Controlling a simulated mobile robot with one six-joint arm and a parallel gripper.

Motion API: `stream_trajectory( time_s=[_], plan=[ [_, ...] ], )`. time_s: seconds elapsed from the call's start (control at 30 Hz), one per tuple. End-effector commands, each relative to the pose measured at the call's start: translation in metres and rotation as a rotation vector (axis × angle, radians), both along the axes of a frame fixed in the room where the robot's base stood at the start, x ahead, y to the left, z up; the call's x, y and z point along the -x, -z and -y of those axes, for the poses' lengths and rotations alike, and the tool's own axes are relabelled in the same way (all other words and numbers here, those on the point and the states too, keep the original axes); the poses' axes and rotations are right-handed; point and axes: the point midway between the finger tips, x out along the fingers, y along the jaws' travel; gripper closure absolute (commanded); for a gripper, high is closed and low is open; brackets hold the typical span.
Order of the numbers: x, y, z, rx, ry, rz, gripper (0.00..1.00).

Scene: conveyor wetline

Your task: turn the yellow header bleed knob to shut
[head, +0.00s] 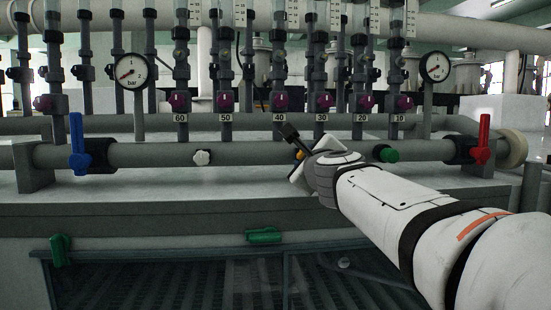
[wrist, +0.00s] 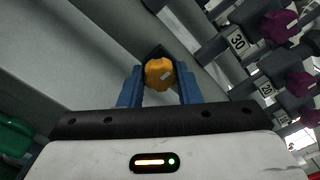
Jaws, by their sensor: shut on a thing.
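The yellow header bleed knob (wrist: 159,74) sits between the two blue fingers of my gripper (wrist: 158,88) in the wrist view, with a finger against each side. A small light mark shows on its face. In the head view a bit of the yellow knob (head: 299,154) shows on the grey header pipe, mostly hidden behind my gripper (head: 291,138) and wrist. My gripper is shut on the knob.
On the same pipe are a blue lever (head: 78,148), a white knob (head: 202,157), a green knob (head: 388,155) and a red lever (head: 482,142). Purple valves (head: 281,101) with number plates stand above. Green handles (head: 263,235) are below.

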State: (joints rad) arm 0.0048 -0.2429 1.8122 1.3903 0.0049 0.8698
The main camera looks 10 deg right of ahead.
Motion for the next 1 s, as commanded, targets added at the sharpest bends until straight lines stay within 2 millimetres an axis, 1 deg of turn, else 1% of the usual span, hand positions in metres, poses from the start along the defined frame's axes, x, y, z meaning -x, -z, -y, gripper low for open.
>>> stream_trajectory(
  time_s=[0.13,0.17,0.4,0.63,0.73,0.87,1.0],
  plan=[
    [0.000,0.002,0.000,-0.002,-0.001,-0.003,0.93],
    [-0.001,0.002,0.000,-0.002,-0.002,-0.004,0.68],
    [0.000,0.001,0.000,0.000,-0.001,-0.002,0.49],
    [0.000,0.000,0.000,0.000,0.000,-0.001,0.48],
    [0.005,0.000,0.000,0.000,0.000,0.000,0.48],
    [0.021,-0.002,0.000,0.000,0.000,0.001,0.48],
    [0.044,-0.002,0.000,-0.001,-0.001,0.001,0.48]
  ],
)
